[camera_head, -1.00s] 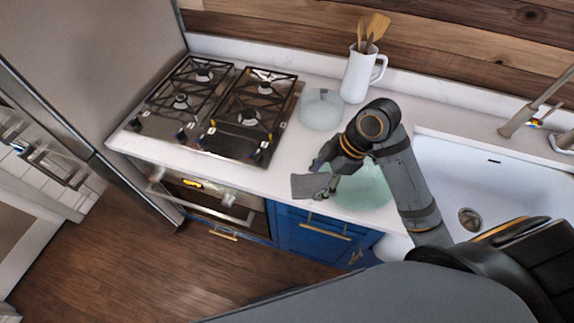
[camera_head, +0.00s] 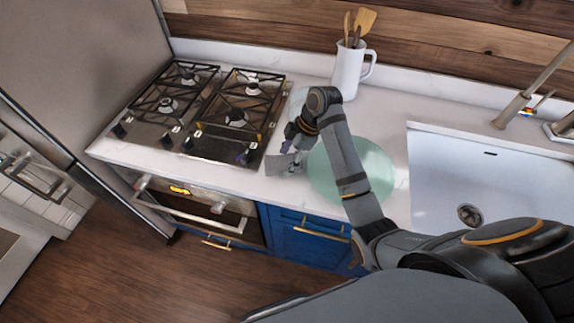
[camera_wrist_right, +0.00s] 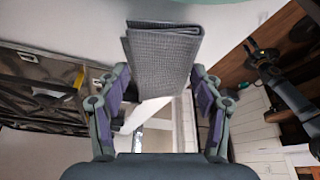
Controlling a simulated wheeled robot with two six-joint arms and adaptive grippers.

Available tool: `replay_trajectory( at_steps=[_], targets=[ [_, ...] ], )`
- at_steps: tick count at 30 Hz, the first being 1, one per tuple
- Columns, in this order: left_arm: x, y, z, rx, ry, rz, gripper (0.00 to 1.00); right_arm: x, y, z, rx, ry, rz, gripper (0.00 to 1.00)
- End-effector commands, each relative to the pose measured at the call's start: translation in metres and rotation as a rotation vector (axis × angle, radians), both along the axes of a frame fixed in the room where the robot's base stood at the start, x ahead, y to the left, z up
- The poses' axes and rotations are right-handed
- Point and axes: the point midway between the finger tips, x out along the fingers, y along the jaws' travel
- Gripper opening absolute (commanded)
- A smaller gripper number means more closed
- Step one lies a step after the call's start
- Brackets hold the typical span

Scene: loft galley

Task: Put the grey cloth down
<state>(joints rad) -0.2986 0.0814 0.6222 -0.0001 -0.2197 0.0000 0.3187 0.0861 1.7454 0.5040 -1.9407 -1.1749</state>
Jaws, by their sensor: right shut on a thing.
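The grey cloth (camera_head: 283,163) is a small folded piece with a woven texture. In the head view it is at my right gripper (camera_head: 292,158), over the white counter between the hob and the green round board. In the right wrist view the cloth (camera_wrist_right: 165,60) sits between the two fingers of my right gripper (camera_wrist_right: 160,82), which is shut on it. I cannot tell whether the cloth touches the counter. A dark jointed part, seemingly my left arm, shows at the right of the wrist view; its jaw state is unclear.
The black hob (camera_head: 200,115) is left of the cloth. The green round board (camera_head: 378,165) lies to its right, partly behind my arm. A white jug (camera_head: 347,70) with wooden utensils stands at the back. The white sink (camera_head: 450,185) is farther right.

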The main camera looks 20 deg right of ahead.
Motion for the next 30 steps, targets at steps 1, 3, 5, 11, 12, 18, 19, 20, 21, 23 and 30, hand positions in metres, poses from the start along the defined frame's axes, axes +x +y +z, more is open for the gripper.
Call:
replay_trajectory(
  at_steps=[1,3,5,11,12,18,19,20,21,23,30],
  targets=[
    [-0.001,0.000,0.002,0.000,0.002,0.000,0.40,0.002,0.001,-0.006,0.001,0.006,-0.001,0.41],
    [-0.003,0.000,0.004,-0.001,0.005,0.000,0.40,0.001,0.001,-0.020,0.002,0.007,0.000,0.41],
    [-0.004,0.000,0.005,-0.001,0.006,0.000,0.40,0.002,0.001,-0.027,0.002,0.005,0.000,0.41],
    [-0.004,-0.001,0.004,-0.001,0.006,0.000,0.40,0.002,0.001,-0.034,0.000,0.001,0.000,0.41],
    [-0.004,-0.001,0.004,-0.002,0.006,0.001,0.40,0.002,0.001,-0.034,0.000,0.001,-0.001,0.41],
    [-0.004,-0.002,0.004,-0.003,0.006,0.001,0.40,0.002,0.001,-0.037,0.000,0.002,0.000,0.67],
    [-0.004,-0.002,0.004,-0.003,0.006,0.001,0.40,0.002,0.000,-0.037,0.000,0.002,0.000,0.71],
    [-0.004,-0.002,0.004,-0.003,0.006,0.001,0.40,0.002,0.000,-0.036,0.000,0.002,0.000,0.75],
    [-0.004,-0.002,0.004,-0.003,0.006,0.001,0.40,0.002,0.000,-0.036,0.000,0.002,0.000,0.81],
    [-0.003,-0.002,0.004,-0.003,0.005,0.001,0.40,0.002,0.000,-0.036,0.000,0.002,0.000,0.88],
    [-0.003,-0.002,0.004,-0.003,0.005,0.001,0.40,0.002,0.000,-0.036,0.000,0.002,0.000,0.88]
  ],
)
